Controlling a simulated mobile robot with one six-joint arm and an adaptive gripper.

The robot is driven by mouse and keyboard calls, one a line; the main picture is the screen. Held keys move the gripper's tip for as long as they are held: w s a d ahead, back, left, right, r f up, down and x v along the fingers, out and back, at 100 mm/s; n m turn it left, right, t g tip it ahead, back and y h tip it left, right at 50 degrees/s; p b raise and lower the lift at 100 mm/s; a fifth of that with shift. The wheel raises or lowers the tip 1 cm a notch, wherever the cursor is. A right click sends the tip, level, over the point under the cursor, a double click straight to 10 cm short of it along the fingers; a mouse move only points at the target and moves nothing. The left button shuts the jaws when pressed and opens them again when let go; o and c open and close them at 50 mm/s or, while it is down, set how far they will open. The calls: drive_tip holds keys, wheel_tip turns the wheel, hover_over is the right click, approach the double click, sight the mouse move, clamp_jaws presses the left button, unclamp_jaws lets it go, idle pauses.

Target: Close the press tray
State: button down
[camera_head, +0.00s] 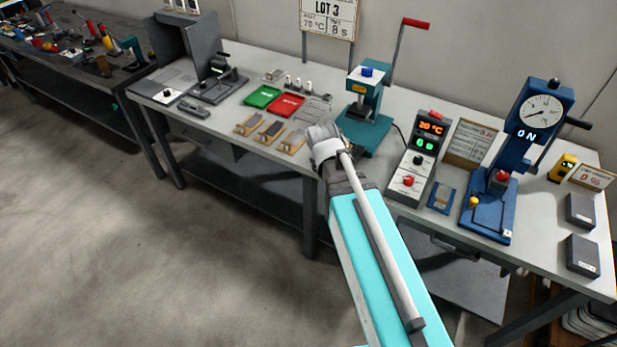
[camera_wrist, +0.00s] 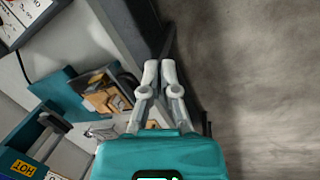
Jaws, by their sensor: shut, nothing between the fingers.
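The teal press (camera_head: 366,110) stands on the workbench, with a blue knob on top and a raised red-handled lever. In the wrist view its teal body (camera_wrist: 20,160) bears a HOT label at lower left. A teal plate (camera_wrist: 55,88) and a box-like part holding brown pieces (camera_wrist: 105,92) lie left of my fingers; I cannot tell for certain whether this part is the press tray. My gripper (camera_wrist: 160,72) is shut and empty, its fingertips near the bench edge. In the head view my arm hides the fingers and the area in front of the press.
Wooden holders (camera_head: 268,131), a green tray (camera_head: 263,96) and a red tray (camera_head: 287,105) lie left of the press. A control box (camera_head: 417,150) with lit displays stands right of it. A blue gauge press (camera_head: 500,170) is farther right. The floor in front is clear.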

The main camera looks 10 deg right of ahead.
drive_tip(key=w+a+f+n+t+h+b, duration=0.2)
drive_tip(key=w+a+n+b, duration=0.3)
drive_tip(key=a+n, duration=0.3)
drive_tip(key=w+a+f+n+t+h+b, duration=0.2)
drive_tip(key=w+a+n+b, duration=0.3)
drive_tip(key=a+n, duration=0.3)
drive_tip(key=shift+w+f+n+h, duration=0.6)
drive_tip(key=shift+w+f+h, duration=0.2)
drive_tip(key=w+d+r+b+x, duration=0.1)
drive_tip(key=b+x, duration=0.5)
drive_tip(key=x, duration=0.6)
drive_tip(key=shift+d+r, duration=0.35)
drive_tip(key=shift+d, duration=0.25)
drive_tip(key=shift+w, duration=0.1)
